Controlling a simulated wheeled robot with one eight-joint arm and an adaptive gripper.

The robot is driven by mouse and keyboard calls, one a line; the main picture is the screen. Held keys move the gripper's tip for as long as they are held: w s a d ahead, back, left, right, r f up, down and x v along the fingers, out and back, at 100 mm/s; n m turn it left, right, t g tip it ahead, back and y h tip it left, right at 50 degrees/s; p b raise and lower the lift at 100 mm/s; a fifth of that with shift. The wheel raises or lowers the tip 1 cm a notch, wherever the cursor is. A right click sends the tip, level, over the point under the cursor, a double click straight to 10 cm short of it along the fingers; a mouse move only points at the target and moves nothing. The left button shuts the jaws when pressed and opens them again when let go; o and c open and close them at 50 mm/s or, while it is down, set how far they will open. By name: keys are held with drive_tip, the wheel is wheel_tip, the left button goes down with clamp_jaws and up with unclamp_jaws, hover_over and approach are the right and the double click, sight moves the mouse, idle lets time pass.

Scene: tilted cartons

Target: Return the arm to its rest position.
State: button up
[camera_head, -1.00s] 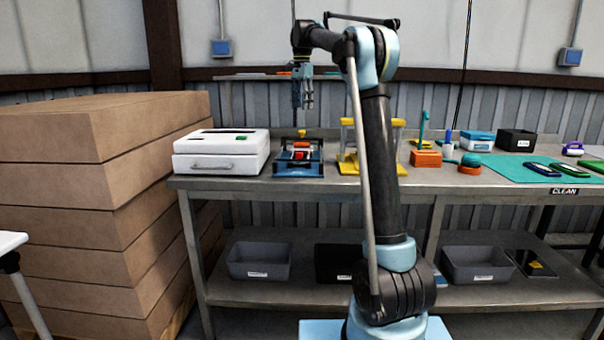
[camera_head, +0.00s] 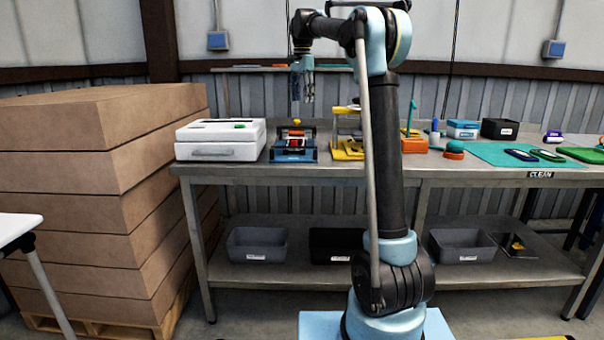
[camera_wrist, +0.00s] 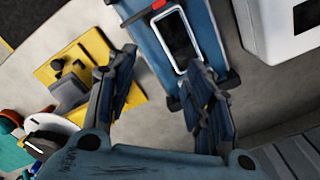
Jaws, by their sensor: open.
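My gripper (camera_head: 302,92) hangs from the outstretched arm above the workbench (camera_head: 470,176), fingers pointing down. It is above the blue fixture (camera_head: 294,154) with a red-orange part on top, and apart from it. In the wrist view my gripper (camera_wrist: 160,85) has its two fingers spread wide with nothing between them. There the blue fixture (camera_wrist: 212,20) lies beyond the fingers, with a dark-screened, white-rimmed device (camera_wrist: 178,40) in it. My arm hides part of the bench in the head view.
A white case (camera_head: 206,151) stands left of the blue fixture, a yellow fixture (camera_head: 345,155) right of it. Stacked cartons (camera_head: 80,155) rise at the left. A green mat (camera_head: 490,154) lies at the right. Grey bins (camera_head: 257,243) sit on the lower shelf.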

drive_tip(key=s+d+f+n, duration=0.2)
drive_tip(key=s+d+f, duration=0.2)
drive_tip(key=s, duration=0.4)
drive_tip(key=s+d+f+n+t, duration=0.1)
drive_tip(key=s+d+f, duration=0.3)
drive_tip(key=s, duration=0.5)
drive_tip(key=s+d+f+n, duration=0.25)
drive_tip(key=s+d, duration=0.25)
drive_tip(key=s, duration=0.3)
drive_tip(key=s+d+f+n, duration=0.2)
drive_tip(key=s+d+f, duration=0.1)
drive_tip(key=s+f, duration=0.8)
drive_tip(key=s+d+f+n+t, duration=0.1)
drive_tip(key=s+d+f, duration=0.1)
drive_tip(key=s+f, duration=1)
wheel_tip(320, 180, down, 3)
drive_tip(key=shift+s+d+n, duration=0.3)
drive_tip(key=shift+d+n, duration=0.05)
drive_tip(key=shift+d, duration=0.05)
drive_tip(key=shift+w+f, duration=0.2)
drive_tip(key=shift+w, duration=0.25)
